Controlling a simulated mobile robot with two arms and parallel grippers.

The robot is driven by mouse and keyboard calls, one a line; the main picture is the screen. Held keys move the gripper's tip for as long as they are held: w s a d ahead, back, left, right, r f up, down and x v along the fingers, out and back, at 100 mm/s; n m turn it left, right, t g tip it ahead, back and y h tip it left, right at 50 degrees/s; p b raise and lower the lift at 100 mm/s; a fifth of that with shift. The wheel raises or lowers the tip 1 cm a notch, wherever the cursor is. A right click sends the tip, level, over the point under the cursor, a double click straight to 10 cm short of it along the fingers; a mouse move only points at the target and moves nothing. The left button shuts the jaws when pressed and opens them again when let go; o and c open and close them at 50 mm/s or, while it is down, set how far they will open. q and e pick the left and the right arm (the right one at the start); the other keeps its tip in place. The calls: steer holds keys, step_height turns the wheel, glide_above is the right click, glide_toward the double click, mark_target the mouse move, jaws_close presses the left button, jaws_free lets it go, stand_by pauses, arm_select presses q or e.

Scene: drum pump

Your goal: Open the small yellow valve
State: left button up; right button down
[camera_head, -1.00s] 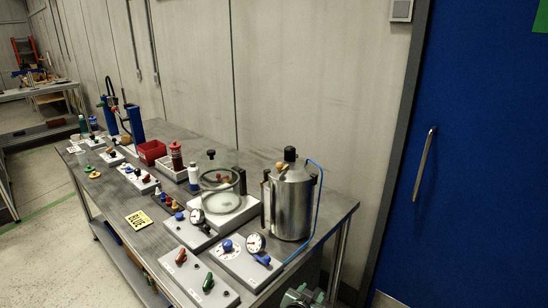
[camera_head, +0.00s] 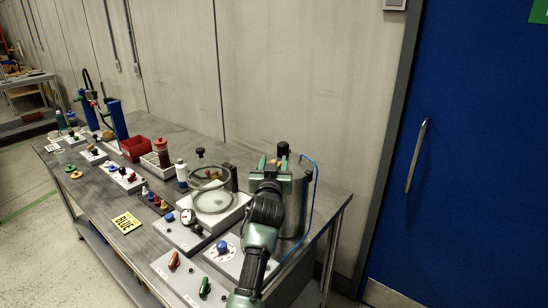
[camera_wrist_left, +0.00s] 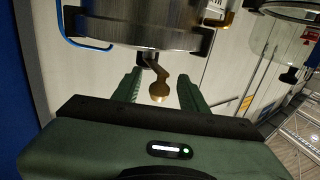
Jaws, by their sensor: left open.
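The small yellow valve (camera_wrist_left: 158,92) shows in the left wrist view as a brass-yellow knob on a bent stem by the steel pot (camera_wrist_left: 140,32). In the head view the pot (camera_head: 297,205) stands at the right end of the bench, partly hidden by my left arm. My left gripper (camera_head: 272,162) is at the top of the pot, its green fingers pointing away from me. In the left wrist view its fingers (camera_wrist_left: 160,84) are open on both sides of the knob, with a gap on each side. My right gripper is not in view.
A blue tube (camera_head: 314,190) runs down the pot's right side. A glass vessel (camera_head: 212,192) stands left of the pot. Panels with gauges and knobs, including a red knob (camera_head: 174,260) and a green knob (camera_head: 205,287), lie in front. A blue door (camera_head: 470,160) is at right.

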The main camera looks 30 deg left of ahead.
arm_select(q)
steer(key=shift+x, duration=1)
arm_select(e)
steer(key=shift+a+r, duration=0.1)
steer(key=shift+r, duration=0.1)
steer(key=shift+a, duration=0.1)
arm_select(q)
jaws_close()
steer(key=p, duration=0.1)
steer(key=m+h+p, duration=0.1)
steer(key=p, duration=0.1)
steer(key=shift+a+r+t, duration=0.15)
steer(key=shift+r+t, duration=0.15)
steer(key=shift+w+a+f+m+t+h+p, duration=0.1)
steer(key=shift+m+t+h+p, duration=0.2)
steer(key=shift+m+h+p, duration=0.5)
steer(key=shift+f+h, duration=0.15)
steer(key=shift+h, duration=0.35)
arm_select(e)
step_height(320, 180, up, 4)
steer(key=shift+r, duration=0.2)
arm_select(q)
jaws_free()
